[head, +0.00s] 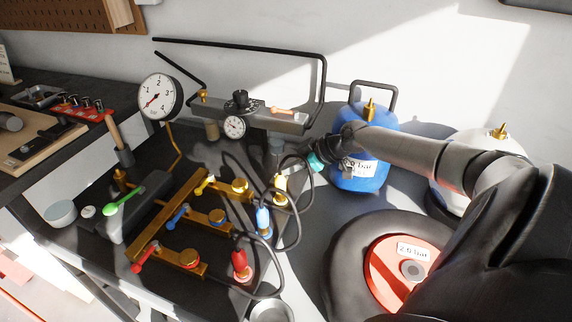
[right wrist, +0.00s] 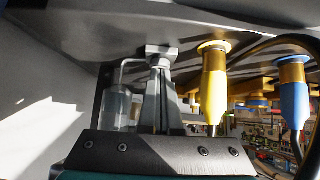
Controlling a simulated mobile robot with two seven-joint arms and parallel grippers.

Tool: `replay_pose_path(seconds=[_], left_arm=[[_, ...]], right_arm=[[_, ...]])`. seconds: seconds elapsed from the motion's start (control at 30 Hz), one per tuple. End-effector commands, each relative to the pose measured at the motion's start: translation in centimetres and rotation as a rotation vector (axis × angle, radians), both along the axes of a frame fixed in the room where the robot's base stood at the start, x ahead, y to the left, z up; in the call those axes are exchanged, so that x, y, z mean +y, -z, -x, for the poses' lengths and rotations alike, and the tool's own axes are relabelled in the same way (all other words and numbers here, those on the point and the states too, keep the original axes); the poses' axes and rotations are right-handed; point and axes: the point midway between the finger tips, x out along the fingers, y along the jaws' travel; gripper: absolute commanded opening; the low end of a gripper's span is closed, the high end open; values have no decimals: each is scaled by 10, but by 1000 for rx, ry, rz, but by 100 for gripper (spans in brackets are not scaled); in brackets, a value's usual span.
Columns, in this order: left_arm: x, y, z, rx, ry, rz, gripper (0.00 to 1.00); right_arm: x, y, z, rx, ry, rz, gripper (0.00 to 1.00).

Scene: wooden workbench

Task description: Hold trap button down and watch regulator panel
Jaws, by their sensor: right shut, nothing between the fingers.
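The regulator panel (head: 262,117) is a grey bar with a black knob (head: 241,101), a small round gauge (head: 233,127) and an orange lever. A large white gauge (head: 160,98) stands left of it, its red needle pointing lower left. A greyish clear bowl, perhaps the trap (head: 277,147), hangs under the panel's right end. A similar clear cylinder shows beside the fingers in the right wrist view (right wrist: 118,106). My right gripper (right wrist: 161,55) is shut and empty, its tips by a dark grey surface; I cannot tell whether they touch it. I cannot make out the trap button. My left gripper is out of view.
A brass manifold (head: 165,218) with coloured levers and hose connectors lies in front of the panel. Black hoses loop close to my right gripper.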

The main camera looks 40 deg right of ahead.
Motion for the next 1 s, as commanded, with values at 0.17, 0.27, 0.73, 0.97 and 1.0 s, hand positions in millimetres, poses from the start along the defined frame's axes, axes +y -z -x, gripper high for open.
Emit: replay_pose_path(seconds=[0.17, 0.27, 0.73, 0.97, 1.0], left_arm=[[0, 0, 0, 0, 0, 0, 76], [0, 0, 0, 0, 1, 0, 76], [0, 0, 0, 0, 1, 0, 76], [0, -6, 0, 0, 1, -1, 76], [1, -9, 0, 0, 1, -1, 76]], right_arm=[[0, 8, 5, 21, -3, 3, 0], [0, 8, 5, 21, -3, 3, 0], [0, 8, 5, 22, -3, 3, 0], [1, 2, 5, 22, -3, 4, 0], [2, -1, 4, 21, -3, 4, 0]])
